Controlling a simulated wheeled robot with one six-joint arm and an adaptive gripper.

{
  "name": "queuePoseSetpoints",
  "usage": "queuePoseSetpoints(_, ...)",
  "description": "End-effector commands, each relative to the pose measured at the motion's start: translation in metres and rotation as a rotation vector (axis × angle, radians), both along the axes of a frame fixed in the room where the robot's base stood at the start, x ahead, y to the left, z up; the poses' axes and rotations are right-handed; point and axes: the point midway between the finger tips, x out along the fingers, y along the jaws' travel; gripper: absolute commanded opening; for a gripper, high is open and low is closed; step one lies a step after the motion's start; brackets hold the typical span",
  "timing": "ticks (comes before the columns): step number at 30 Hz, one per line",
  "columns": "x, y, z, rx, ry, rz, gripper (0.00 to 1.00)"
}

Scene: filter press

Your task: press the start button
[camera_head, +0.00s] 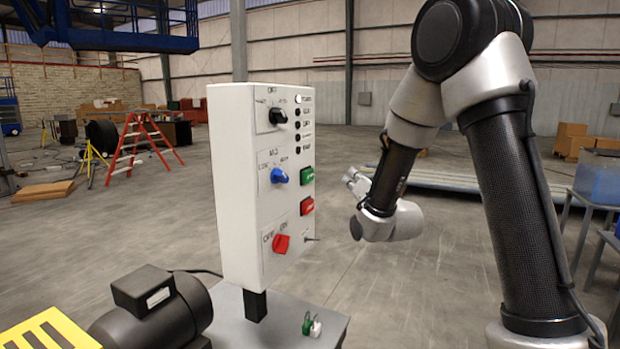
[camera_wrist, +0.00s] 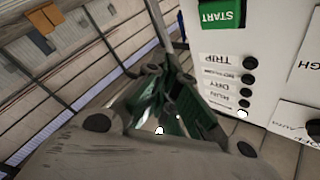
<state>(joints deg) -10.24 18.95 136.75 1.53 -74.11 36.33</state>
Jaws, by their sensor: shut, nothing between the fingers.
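No contact with the panel shows.
The white control box (camera_head: 238,150) also carries a black knob (camera_head: 278,116), a blue knob (camera_head: 279,176), a red knob (camera_head: 281,243) and a small lever (camera_head: 312,239). A column of lamps shows one lit white lamp (camera_wrist: 242,114). A black motor (camera_head: 160,308) stands below.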

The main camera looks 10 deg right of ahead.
Motion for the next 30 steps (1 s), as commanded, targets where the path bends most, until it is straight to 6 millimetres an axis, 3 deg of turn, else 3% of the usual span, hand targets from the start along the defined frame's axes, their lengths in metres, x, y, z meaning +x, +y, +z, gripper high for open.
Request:
queuePoseSetpoints(8,0.005,0.008,-0.001,-0.001,0.001,0.001,0.0)
queuePoseSetpoints(21,0.04,0.055,-0.001,-0.001,0.001,0.001,0.0)
queuePoseSetpoints(30,0.051,0.071,0.0,-0.002,0.002,0.0,0.0)
